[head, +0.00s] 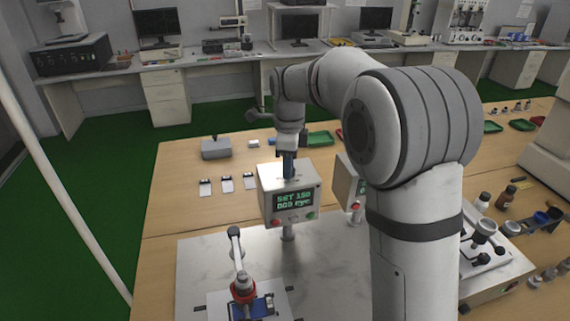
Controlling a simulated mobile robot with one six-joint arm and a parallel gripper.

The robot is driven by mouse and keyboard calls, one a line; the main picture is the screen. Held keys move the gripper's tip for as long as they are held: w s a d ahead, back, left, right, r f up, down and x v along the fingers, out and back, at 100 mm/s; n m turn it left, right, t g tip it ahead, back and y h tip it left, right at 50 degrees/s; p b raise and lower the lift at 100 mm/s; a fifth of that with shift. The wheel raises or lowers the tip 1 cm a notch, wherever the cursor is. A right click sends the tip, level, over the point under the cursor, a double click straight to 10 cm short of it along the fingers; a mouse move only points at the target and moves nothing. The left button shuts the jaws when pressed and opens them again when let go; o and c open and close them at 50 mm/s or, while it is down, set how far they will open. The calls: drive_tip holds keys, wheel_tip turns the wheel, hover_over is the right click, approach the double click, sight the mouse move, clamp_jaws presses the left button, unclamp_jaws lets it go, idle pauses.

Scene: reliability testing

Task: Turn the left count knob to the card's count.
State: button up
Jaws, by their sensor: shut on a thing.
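The left counter box (270,212) stands on a post, its green-lit screen (294,199) reading "SET 150" with a second line that looks like "000 cyc". My gripper (289,175) points down at the top of this box and is shut at its top edge. The left count knob is hidden between the fingers, so its angle cannot be seen.
A second box (343,172) stands to the right, partly hidden by my arm. A test fixture with a red collar (243,287) and a lever stands in front on the grey plate (202,262). A grey block (215,149) lies behind the cards. Bottles and tools are at right.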

drive_tip(key=shift+s+d+f, duration=0.1)
drive_tip(key=o, duration=1)
drive_tip(key=shift+c, duration=0.2)
wheel_tip(320, 180, up, 8)
drive_tip(key=shift+f+b, duration=0.1)
drive_tip(key=shift+b, duration=0.35)
